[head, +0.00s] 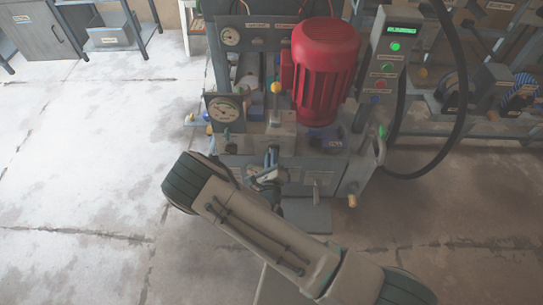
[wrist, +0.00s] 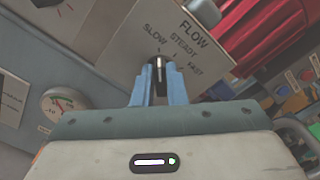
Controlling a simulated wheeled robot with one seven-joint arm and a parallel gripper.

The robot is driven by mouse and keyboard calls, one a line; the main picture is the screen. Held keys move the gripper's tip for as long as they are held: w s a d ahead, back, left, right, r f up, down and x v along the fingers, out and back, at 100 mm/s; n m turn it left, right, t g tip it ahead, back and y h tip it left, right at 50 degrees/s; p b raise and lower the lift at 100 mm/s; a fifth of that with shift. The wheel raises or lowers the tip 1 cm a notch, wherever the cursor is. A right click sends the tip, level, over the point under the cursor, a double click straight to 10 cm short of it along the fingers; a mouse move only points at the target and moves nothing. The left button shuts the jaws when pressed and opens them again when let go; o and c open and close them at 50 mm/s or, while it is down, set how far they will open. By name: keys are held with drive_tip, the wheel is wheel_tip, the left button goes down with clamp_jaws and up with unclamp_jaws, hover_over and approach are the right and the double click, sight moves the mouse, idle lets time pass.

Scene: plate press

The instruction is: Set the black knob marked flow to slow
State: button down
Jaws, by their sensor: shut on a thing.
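The black knob (wrist: 158,74) marked flow is on a pale label plate (wrist: 140,45) in the wrist view. The plate reads FLOW, with SLOW, STEADY and FAST around the knob. My gripper (wrist: 158,88) has its blue fingers shut on the knob, one on each side. In the head view my gripper (head: 270,160) is at the front of the press, and the knob cannot be made out there.
A red motor (head: 325,70) stands on the press above my gripper. A control box (head: 386,60) with a green display and buttons is at its right. Gauges (head: 224,109) are at the left. A black hose (head: 455,110) loops at the right. Open floor lies left.

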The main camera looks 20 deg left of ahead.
drive_tip(key=shift+f, duration=0.1)
drive_tip(key=c, duration=1.5)
unclamp_jaws()
drive_tip(key=shift+o, duration=0.2)
drive_tip(key=shift+s, duration=0.1)
drive_tip(key=p+v, duration=0.2)
drive_tip(key=v, duration=1.1)
drive_tip(key=shift+s+d, duration=0.15)
drive_tip(key=shift+s, duration=0.2)
